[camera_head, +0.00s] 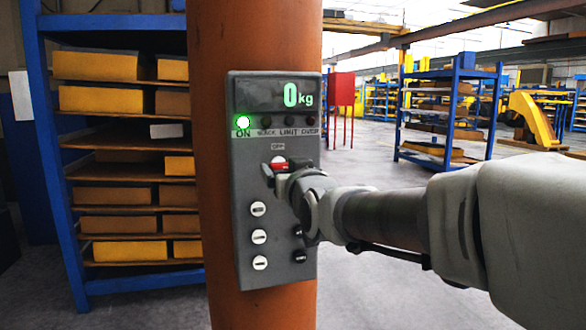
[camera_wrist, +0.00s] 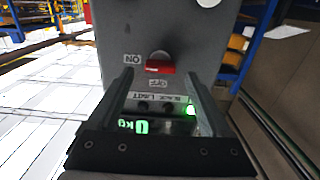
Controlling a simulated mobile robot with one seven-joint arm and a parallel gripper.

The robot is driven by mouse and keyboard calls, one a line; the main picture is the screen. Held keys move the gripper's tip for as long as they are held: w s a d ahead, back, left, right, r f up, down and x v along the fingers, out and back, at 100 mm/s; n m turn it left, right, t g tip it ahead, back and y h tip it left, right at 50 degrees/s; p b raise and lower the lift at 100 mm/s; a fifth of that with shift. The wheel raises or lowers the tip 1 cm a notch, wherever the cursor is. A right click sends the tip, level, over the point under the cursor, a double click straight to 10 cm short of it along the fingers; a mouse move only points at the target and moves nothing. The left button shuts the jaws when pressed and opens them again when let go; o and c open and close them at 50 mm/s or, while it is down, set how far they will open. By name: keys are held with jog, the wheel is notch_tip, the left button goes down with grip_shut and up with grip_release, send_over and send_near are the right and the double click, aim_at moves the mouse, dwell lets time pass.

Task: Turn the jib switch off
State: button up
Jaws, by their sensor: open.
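The jib switch is a rotary switch with a red bar handle (camera_head: 281,166) on a grey control box (camera_head: 246,200). In the wrist view, which shows the box upside down, the red handle (camera_wrist: 160,67) lies across a silver round base, with an ON label (camera_wrist: 132,59) to one side and an OFF label (camera_wrist: 158,84) below. My gripper (camera_head: 281,171) is at the switch, partly hiding it in the head view. In the wrist view my gripper (camera_wrist: 160,76) is open, one finger on each side of the handle, with visible gaps.
A green lamp (camera_head: 243,121) glows above ON, and the display (camera_head: 290,95) reads 0 kg. White knobs (camera_head: 259,236) and dark buttons (camera_head: 299,256) sit lower on the box. The box is on an orange column (camera_head: 220,40). A blue rack (camera_head: 55,140) stands behind it.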

jog(key=shift+x, duration=1)
grip_shut()
